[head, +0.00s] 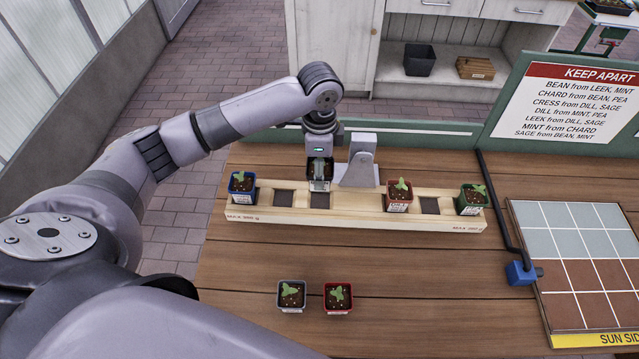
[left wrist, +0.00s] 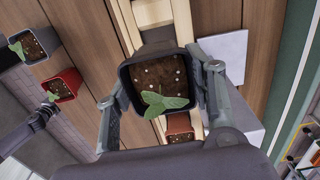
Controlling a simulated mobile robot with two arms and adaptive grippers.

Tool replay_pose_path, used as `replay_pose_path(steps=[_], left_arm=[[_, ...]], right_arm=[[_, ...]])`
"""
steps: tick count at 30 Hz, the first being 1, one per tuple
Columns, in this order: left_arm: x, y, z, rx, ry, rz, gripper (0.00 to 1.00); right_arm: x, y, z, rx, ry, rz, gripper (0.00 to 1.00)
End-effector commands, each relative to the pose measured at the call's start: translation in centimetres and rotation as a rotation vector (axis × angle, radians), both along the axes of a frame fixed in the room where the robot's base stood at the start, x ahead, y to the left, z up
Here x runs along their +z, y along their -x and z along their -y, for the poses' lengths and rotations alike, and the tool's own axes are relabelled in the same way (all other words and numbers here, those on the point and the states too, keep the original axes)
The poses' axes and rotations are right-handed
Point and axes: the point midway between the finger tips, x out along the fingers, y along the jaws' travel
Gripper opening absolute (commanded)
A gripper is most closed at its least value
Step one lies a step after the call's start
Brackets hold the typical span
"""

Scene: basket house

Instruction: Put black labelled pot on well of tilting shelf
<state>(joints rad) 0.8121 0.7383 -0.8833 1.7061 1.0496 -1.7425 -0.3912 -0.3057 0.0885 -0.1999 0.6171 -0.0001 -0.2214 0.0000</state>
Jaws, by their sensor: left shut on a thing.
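My left gripper (head: 320,182) is shut on a black pot (head: 319,168) with dark soil and a seedling. In the left wrist view the black pot (left wrist: 158,84) sits between the two fingers, its green leaves toward the palm. The tilting shelf (head: 350,215) is a pale wooden beam with a row of square wells and a grey pivot bracket (head: 358,168) behind it. The pot is over the shelf's back edge, just behind an empty well (head: 320,200) left of the bracket; its exact height is unclear. Another empty well (head: 284,198) lies to the left.
The shelf holds a blue pot (head: 242,182) at the left end, a red-brown pot (head: 399,196) right of centre and a green pot (head: 471,199) at the right end. A grey pot (head: 291,296) and red pot (head: 338,298) stand in front. A tiled panel (head: 580,250) lies right.

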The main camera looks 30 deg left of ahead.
Motion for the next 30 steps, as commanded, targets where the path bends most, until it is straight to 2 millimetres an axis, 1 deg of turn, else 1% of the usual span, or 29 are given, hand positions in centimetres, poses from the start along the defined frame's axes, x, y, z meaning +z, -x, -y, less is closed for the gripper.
replay_pose_path(steps=[1, 3, 6, 8, 12, 15, 18, 28, 29, 30], left_arm=[[-0.8, 0.1, 0.0, 0.001, -0.001, -0.003, 0.2], [-1.8, 0.1, 0.0, 0.001, 0.0, -0.001, 0.2], [-2.6, 0.0, 0.0, 0.0, 0.0, 0.001, 0.2], [-3.1, 0.0, 0.0, 0.0, -0.001, 0.0, 0.2], [-5.2, 0.1, 0.0, 0.001, 0.0, -0.002, 0.2], [-6.4, 0.0, 0.0, 0.0, 0.0, 0.0, 0.2], [-7.0, 0.0, 0.0, 0.0, 0.0, 0.001, 0.2], [-7.3, 0.0, 0.0, 0.0, 0.0, 0.001, 0.2], [-7.3, 0.0, 0.0, 0.0, -0.001, 0.002, 0.51], [-7.3, 0.0, 0.0, 0.0, -0.001, 0.002, 0.54]], right_arm=[[0.4, -0.5, -0.1, 0.0, -0.002, 0.008, 0.69], [0.5, -1.0, -0.3, -0.001, -0.005, 0.015, 0.69], [0.6, -1.3, -0.6, -0.002, -0.009, 0.021, 0.69], [0.7, -1.3, -0.9, -0.003, -0.012, 0.021, 0.69], [1.1, -1.2, -1.4, -0.006, -0.017, 0.019, 0.69], [1.2, -1.0, -1.4, -0.006, -0.017, 0.016, 0.69], [1.2, -0.8, -1.3, -0.005, -0.017, 0.013, 0.69], [1.2, -0.6, -0.8, -0.003, -0.01, 0.009, 0.69], [1.2, -0.6, -0.7, -0.002, -0.008, 0.008, 0.69], [1.2, -0.6, -0.6, -0.002, -0.008, 0.008, 0.69]])
